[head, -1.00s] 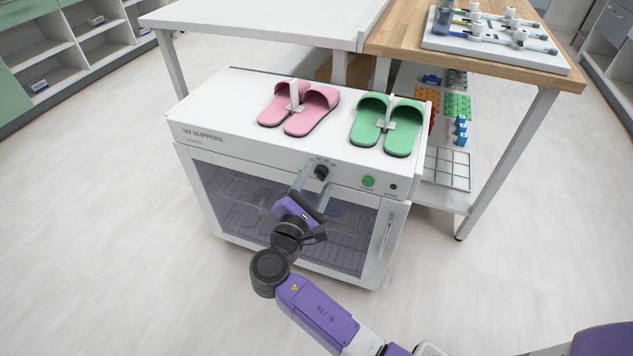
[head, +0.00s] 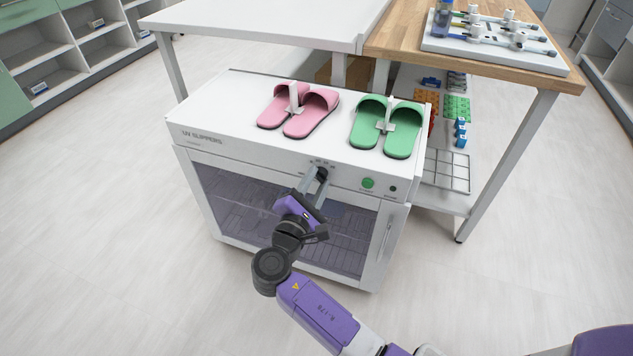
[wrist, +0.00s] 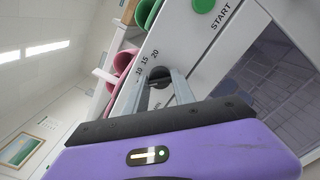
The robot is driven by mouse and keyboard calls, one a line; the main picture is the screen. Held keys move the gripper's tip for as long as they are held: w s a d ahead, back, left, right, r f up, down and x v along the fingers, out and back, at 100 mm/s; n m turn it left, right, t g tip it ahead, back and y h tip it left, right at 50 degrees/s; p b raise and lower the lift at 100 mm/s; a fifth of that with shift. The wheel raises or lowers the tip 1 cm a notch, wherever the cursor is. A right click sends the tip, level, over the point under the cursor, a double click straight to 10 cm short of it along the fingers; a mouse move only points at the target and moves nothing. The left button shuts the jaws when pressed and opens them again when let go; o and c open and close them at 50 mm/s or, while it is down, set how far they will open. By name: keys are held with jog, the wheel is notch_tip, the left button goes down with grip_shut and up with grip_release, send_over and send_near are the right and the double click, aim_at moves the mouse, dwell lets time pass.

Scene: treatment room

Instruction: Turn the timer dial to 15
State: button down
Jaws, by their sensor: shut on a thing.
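The UV slippers cabinet (head: 204,146) is a white box with a tinted glass door. Its black timer dial (head: 321,173) sits on the front panel, left of the green start button (head: 368,183). In the wrist view the dial (wrist: 159,74) is between the fingertips, with the marks 10, 15 and 20 (wrist: 147,62) printed beside it. My gripper (head: 315,178) is shut on the dial, one finger on each side. The fingers hide part of the dial, and I cannot tell which mark its pointer faces.
Pink slippers (head: 314,112) and green slippers (head: 402,130) stand on the cabinet top. The door handle (head: 386,235) is at the front right. A wooden-topped table (head: 480,62) stands behind. The floor at left is clear.

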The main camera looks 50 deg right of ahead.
jog(key=m+b, duration=0.2)
jog(key=m, duration=0.4)
jog(key=shift+f+b, duration=0.2)
jog(key=shift+b, duration=0.15)
jog(key=m+b, duration=0.3)
jog(key=m, duration=0.2)
jog(key=shift+r, duration=0.1)
jog(key=shift+m, duration=0.3)
jog(key=c, duration=1)
grip_release()
jog(key=shift+c, duration=0.2)
jog(key=shift+a+r, duration=0.1)
